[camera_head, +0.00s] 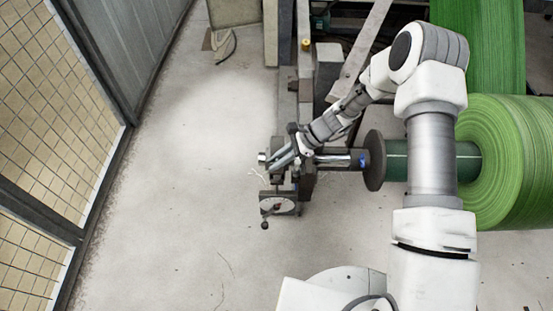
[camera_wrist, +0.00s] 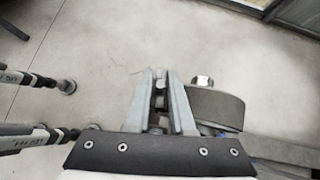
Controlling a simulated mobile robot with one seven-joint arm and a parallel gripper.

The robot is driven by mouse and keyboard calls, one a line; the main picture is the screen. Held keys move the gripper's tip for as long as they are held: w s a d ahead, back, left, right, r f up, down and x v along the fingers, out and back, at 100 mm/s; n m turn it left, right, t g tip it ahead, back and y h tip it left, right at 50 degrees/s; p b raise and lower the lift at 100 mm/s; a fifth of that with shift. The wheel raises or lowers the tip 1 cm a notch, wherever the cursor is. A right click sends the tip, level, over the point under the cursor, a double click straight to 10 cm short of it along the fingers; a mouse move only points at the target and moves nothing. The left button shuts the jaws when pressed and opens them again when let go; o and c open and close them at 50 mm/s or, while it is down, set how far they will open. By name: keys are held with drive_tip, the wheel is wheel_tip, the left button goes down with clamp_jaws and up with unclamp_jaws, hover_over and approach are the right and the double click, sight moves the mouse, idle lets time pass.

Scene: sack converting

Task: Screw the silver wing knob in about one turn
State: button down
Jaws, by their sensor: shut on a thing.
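My gripper (camera_head: 280,158) reaches down-left to the dark bracket at the end of the roll shaft. In the wrist view my gripper (camera_wrist: 160,77) has its two grey fingers close together, shut on a small grey piece (camera_wrist: 159,86) between them. This piece appears to be the silver wing knob. Its wings and thread are mostly hidden by the fingers, so I cannot tell how deep it sits. In the head view the knob is hidden behind the fingers.
A round dark hub (camera_wrist: 218,108) with a silver bolt end (camera_wrist: 202,81) sits just right of the fingers. A dial plate (camera_head: 282,206) hangs below the bracket. A green roll (camera_head: 510,165) is at right. Mesh fencing (camera_head: 50,110) stands left, with open floor (camera_head: 180,190) between.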

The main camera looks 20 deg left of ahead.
drive_tip(key=shift+s+d+f+m+t, duration=0.15)
drive_tip(key=shift+d+f+m+t, duration=0.25)
drive_tip(key=shift+m, duration=0.3)
drive_tip(key=c, duration=0.9)
unclamp_jaws()
drive_tip(key=shift+a, duration=0.15)
drive_tip(key=shift+c, duration=0.2)
drive_tip(key=shift+a+r, duration=0.1)
drive_tip(key=shift+r, duration=0.05)
drive_tip(key=shift+r, duration=0.15)
drive_tip(key=shift+w+d+r, duration=0.25)
drive_tip(key=shift+r, duration=0.05)
drive_tip(key=p+v, duration=0.3)
drive_tip(key=v, duration=1.3)
drive_tip(key=shift+d, duration=0.45)
drive_tip(key=shift+s+f, duration=0.1)
